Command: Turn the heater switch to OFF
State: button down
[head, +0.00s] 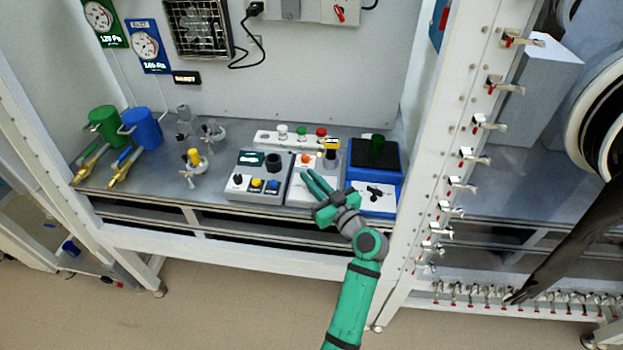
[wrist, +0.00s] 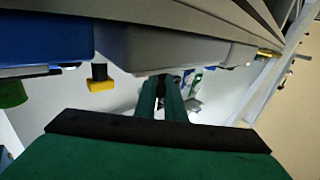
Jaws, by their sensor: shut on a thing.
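My gripper (head: 308,177) reaches from the front over the middle grey control unit (head: 297,194) on the bench. Its two green fingers are close together and shut on a small part at that unit's face, seemingly its switch. The fingers hide the part, so its setting cannot be read. In the wrist view, the fingertips (wrist: 160,80) meet a dark part against the pale grey unit (wrist: 165,50). No lettering that names the heater switch is readable. A red rotary switch (head: 339,13) also sits on a wall box at the back.
A left grey unit (head: 245,192) with a black knob and coloured buttons stands beside the middle one. A blue unit (head: 398,180) stands close on the right. Behind is a strip with coloured buttons (head: 262,137). A white post (head: 428,170) with clamps stands farther right.

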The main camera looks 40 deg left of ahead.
jog(key=c, duration=1.8)
grip_release()
jog(key=shift+c, duration=0.2)
jog(key=v, duration=1.1)
jog(key=shift+a, duration=0.1)
